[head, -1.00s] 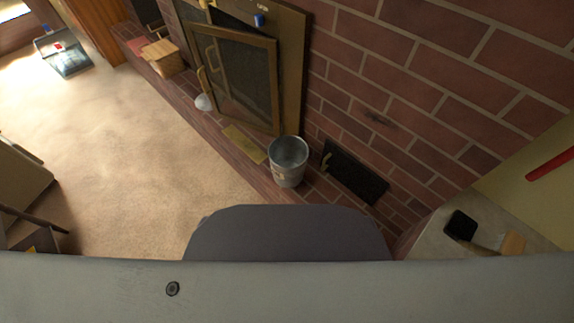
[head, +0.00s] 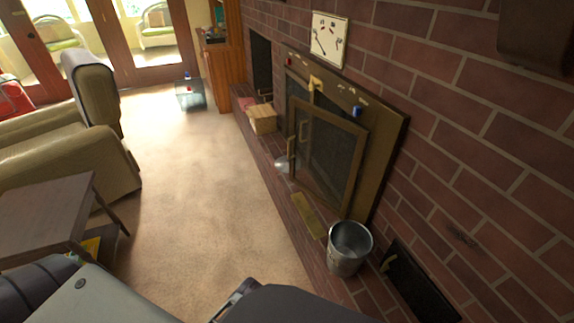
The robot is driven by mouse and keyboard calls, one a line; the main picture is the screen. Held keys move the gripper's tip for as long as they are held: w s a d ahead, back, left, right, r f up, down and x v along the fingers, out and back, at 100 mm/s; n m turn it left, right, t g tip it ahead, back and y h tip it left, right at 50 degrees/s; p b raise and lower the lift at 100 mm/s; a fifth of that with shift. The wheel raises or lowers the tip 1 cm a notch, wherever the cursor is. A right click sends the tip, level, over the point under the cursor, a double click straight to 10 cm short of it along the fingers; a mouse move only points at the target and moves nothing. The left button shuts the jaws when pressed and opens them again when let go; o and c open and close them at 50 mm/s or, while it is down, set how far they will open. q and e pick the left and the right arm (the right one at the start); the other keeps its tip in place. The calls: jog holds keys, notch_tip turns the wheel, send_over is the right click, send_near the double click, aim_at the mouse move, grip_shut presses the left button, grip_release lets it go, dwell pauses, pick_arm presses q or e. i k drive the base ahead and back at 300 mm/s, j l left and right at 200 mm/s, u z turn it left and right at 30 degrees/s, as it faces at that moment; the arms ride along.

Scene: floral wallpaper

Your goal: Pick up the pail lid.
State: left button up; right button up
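A grey metal pail (head: 346,262) stands upright on the brick hearth in the head view, right of center and low in the picture. Its top is open, with no lid on it. I cannot clearly make out a pail lid. A small whitish object (head: 282,164) rests on the hearth by the fireplace door, too small to identify. A flat brass-coloured plate (head: 309,215) lies on the hearth behind the pail. Neither of my grippers can be made out; only parts of my own body show along the bottom edge.
The brick hearth (head: 289,203) runs along the wall beneath an open fireplace door (head: 327,152). A wooden box (head: 263,119) sits farther back on it. An armchair (head: 85,135) and a small table (head: 45,215) stand at left. The carpet (head: 195,200) between is clear.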

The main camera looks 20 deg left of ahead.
aim_at(282, 163)
jog(key=i+j+z, duration=0.1)
jog(key=j, duration=0.3)
jog(key=i+j+z, duration=0.15)
jog(key=j, duration=0.25)
jog(key=i+j+z, duration=0.1)
jog(key=j, duration=0.3)
jog(key=i+j+z, duration=0.15)
jog(key=j, duration=0.3)
jog(key=i+j+z, duration=0.1)
jog(key=j, duration=0.3)
jog(key=i, duration=0.1)
